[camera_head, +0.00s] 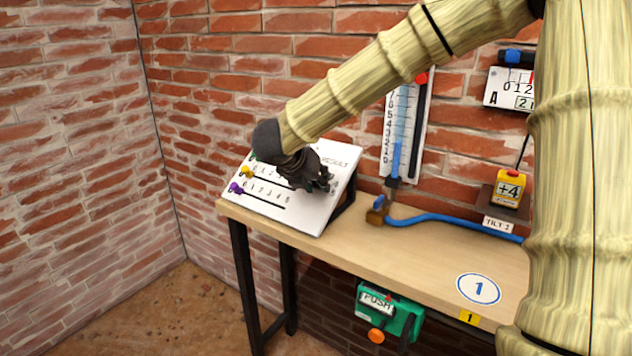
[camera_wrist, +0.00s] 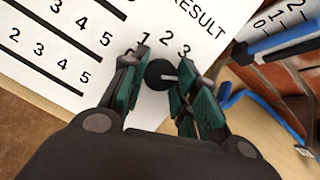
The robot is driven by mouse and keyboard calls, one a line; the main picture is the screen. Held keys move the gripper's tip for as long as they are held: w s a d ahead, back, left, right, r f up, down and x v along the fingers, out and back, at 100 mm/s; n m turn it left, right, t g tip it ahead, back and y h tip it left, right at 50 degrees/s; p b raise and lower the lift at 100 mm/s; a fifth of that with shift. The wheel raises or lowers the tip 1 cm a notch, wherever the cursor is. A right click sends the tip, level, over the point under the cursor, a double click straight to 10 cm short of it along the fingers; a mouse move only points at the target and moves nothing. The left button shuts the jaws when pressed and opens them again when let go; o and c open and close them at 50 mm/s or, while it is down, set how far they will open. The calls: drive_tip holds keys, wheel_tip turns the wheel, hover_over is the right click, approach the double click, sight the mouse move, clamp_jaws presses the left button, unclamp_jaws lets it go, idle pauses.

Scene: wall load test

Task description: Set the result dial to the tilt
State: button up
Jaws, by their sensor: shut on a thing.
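The white sloped board (camera_head: 300,214) stands at the left end of the bench. It carries sliders with number rows and the word RESULT. The result dial is a round black knob (camera_wrist: 160,74) with a light pointer line toward the right in the wrist view. Numbers 1, 2 and 3 show above it; the fingers hide others. My gripper (camera_wrist: 157,78) is shut on the dial, one finger on each side. In the head view my gripper (camera_head: 322,182) hides the dial. A yellow meter (camera_head: 509,189) reads +4, above a TILT label (camera_head: 498,225).
Purple (camera_head: 236,187) and yellow (camera_head: 246,172) slider knobs sit at the board's left. A gauge (camera_head: 403,130) with a blue column and a blue hose (camera_head: 450,218) stand right of it. A green PUSH box (camera_head: 388,312) hangs below the bench (camera_head: 400,250), whose middle is clear.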

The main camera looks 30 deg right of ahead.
drive_tip(key=shift+w+r, duration=0.1)
drive_tip(key=shift+r, duration=0.1)
drive_tip(key=o, duration=1)
drive_tip(key=shift+f, duration=0.1)
drive_tip(key=shift+o, duration=0.2)
drive_tip(key=v, duration=1.2)
